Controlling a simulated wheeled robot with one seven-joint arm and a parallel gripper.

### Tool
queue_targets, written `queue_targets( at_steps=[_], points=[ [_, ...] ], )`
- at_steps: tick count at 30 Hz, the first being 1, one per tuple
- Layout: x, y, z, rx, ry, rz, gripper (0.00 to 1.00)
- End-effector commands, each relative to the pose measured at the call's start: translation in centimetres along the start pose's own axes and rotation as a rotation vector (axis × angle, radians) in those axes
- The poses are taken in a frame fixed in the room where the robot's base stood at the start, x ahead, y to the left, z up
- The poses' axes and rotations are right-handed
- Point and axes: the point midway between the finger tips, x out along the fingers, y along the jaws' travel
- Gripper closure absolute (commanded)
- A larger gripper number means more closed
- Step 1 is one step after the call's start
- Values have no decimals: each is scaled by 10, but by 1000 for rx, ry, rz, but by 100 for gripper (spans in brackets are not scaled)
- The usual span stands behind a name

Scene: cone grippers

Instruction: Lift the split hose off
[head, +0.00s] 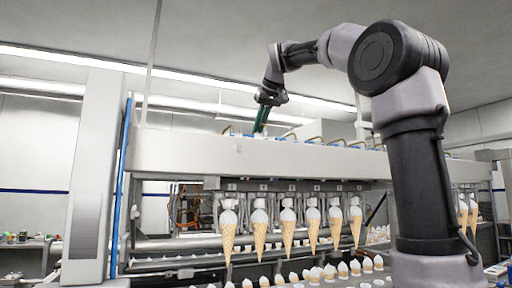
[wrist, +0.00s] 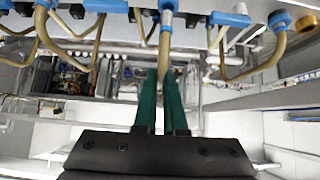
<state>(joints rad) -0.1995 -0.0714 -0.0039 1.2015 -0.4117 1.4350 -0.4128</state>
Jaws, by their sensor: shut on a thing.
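A tan hose (wrist: 164,52) hangs from a blue fitting with a pale sleeve (wrist: 167,20) at the top middle of the wrist view. My gripper (wrist: 161,84) has two long green fingers, and they are closed on this hose with one finger on either side. In the head view my gripper (head: 260,122) points down at the top of the white machine (head: 230,155). The hose between the fingers is too small to make out there. I cannot see a split in it, and its lower end is hidden by the fingers.
Other tan hoses, such as one at the right (wrist: 272,62) and one at the left (wrist: 93,50), loop from blue fittings close by. Ice cream cones (head: 261,232) hang in a row below the machine's beam. Above the machine is open room.

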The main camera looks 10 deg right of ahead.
Motion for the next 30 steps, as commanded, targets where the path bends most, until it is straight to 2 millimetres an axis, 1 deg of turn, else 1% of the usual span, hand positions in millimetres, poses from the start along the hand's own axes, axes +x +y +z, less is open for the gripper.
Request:
queue_targets(
  at_steps=[21,30],
  points=[
    [-20,0,-21,1,0,-1,100],
    [-23,0,-23,1,0,0,100]
  ],
)
